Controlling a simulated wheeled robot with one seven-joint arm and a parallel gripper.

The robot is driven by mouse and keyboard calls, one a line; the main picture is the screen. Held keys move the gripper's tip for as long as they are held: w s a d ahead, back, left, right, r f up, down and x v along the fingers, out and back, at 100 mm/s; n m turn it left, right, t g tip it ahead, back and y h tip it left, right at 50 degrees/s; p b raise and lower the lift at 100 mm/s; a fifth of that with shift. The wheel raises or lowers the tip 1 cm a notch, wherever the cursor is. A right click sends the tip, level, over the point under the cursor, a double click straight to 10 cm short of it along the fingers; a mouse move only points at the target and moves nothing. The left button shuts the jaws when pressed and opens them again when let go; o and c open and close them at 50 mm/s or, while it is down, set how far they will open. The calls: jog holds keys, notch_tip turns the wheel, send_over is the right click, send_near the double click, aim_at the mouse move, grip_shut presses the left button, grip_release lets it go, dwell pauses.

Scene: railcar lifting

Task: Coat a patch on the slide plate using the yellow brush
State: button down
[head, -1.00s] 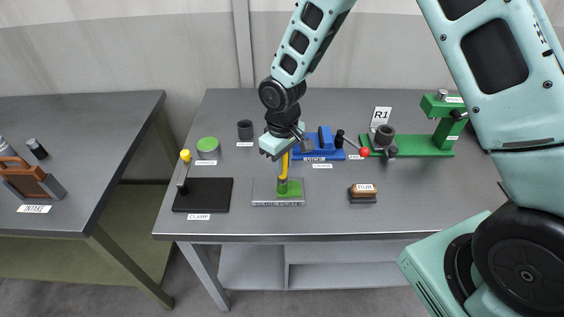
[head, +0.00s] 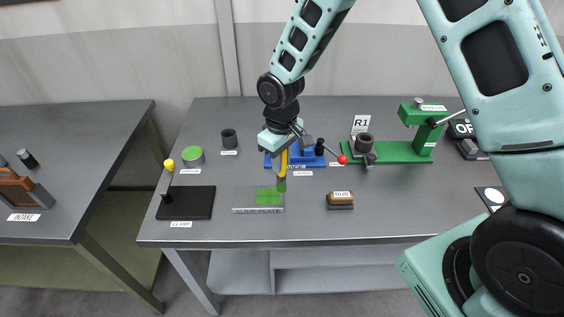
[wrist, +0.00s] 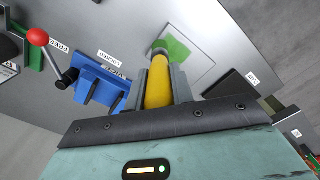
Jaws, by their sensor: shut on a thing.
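The slide plate (head: 243,201) is a thin grey plate near the front of the table. A bright green patch (head: 267,198) covers part of its right half. My gripper (head: 286,151) is shut on the yellow brush (head: 283,164), which points down with a green tip at the plate's back right corner. I cannot tell whether the tip touches the plate. In the wrist view the yellow brush (wrist: 158,88) sits between the jaws, with the green patch (wrist: 176,50) and pale slide plate (wrist: 205,66) beyond it.
A green-topped can (head: 192,156) and dark cup (head: 229,139) stand back left. A black clamp board (head: 198,203) lies left of the plate. The RUB block (head: 340,200) is to the right. A blue fixture (head: 309,158) and green press (head: 405,151) stand behind.

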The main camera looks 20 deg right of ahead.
jog(key=shift+r+p, duration=1.25)
jog(key=shift+r, duration=0.8)
